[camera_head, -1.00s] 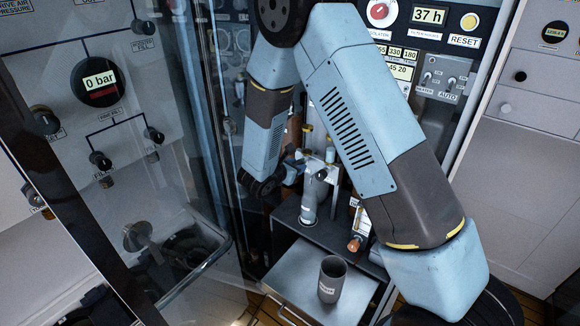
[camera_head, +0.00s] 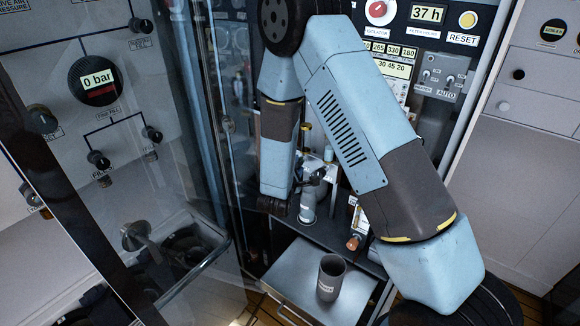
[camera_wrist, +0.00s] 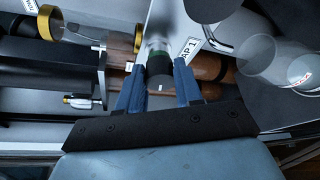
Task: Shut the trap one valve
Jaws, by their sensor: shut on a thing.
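The trap one valve knob (camera_wrist: 159,68) is a short dark cylinder in the middle of the wrist view, beside a pale plate. A white label (camera_wrist: 190,48), partly cut off to "AP 1", is on that plate. My gripper (camera_wrist: 157,76) has its two blue fingers on either side of the knob and is shut on it. In the head view the valve area is small, dark and partly covered by my arm, so I cannot read the knob's angle there.
A dark grey labelled cup (camera_head: 330,278) stands on a metal tray (camera_head: 290,278) below the valve. A glass door (camera_head: 190,110) is at the left. Brown cylinders (camera_wrist: 207,68) and a brass ring (camera_wrist: 47,22) lie close around my gripper.

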